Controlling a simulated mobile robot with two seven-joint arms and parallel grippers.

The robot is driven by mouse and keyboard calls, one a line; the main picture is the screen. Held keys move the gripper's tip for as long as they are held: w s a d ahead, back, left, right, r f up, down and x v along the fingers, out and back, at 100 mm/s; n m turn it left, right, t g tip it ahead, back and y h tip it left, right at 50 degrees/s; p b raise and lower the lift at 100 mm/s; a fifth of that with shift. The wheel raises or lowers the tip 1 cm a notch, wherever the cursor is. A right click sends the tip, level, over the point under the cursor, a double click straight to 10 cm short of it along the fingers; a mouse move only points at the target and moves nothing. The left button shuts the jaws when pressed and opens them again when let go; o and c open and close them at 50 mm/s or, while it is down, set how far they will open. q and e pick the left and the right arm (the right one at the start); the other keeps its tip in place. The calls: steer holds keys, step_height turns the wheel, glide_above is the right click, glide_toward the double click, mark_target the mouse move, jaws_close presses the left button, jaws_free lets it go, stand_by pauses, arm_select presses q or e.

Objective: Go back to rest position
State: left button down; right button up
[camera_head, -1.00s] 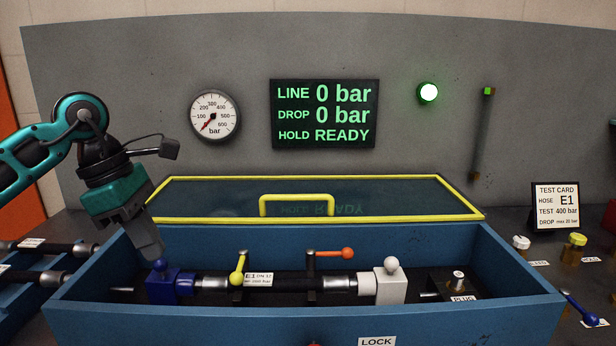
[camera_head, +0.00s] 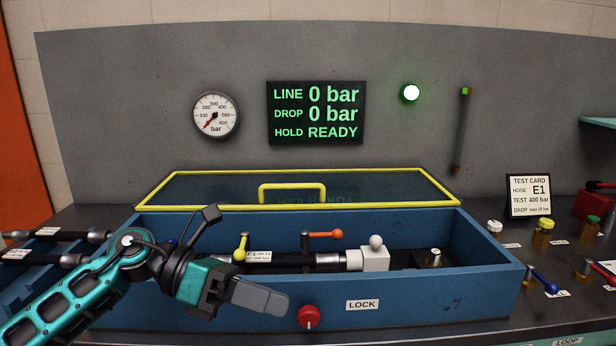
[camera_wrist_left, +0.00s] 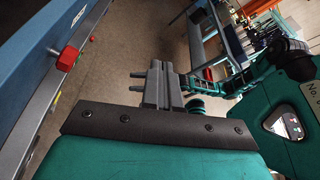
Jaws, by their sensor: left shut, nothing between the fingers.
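My left forearm hides the box's left end and most of the blue fitting there.
In the box, a black hose (camera_head: 290,258) runs to a white fitting (camera_head: 373,256). The yellow-framed lid (camera_head: 400,188) is raised behind. The screen (camera_head: 316,112) reads 0 bar, READY. Capped fittings (camera_head: 543,232) and a test card (camera_head: 530,197) stand at right.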

arm_select(q)
steer(key=a+f+n+t+y, duration=0.2)
steer(key=f+n+t, duration=0.3)
steer(key=n, duration=0.6)
steer(key=w+a+f+n+t+y, duration=0.1)
steer(key=a+f+n+t, duration=0.15)
steer(key=n+t, duration=0.75)
steer(key=a+f+n+t+y, duration=0.15)
steer(key=f+n+t, duration=0.3)
steer(key=n, duration=0.85)
steer(key=s+a+f+n+g+y, duration=0.3)
steer(key=s+f+n, duration=0.3)
steer(key=f, duration=0.4)
steer(key=s+a+f+n+g+y, duration=0.3)
steer(key=s+f+n+g+y, duration=0.1)
steer(key=s+f, duration=0.4)
steer(key=shift+a+f+n+y, duration=0.15)
steer(key=shift+f+n+y, duration=0.4)
steer(key=shift+f+n, duration=0.45)
steer(key=shift+w+r, duration=0.1)
steer(key=shift+r, duration=0.1)
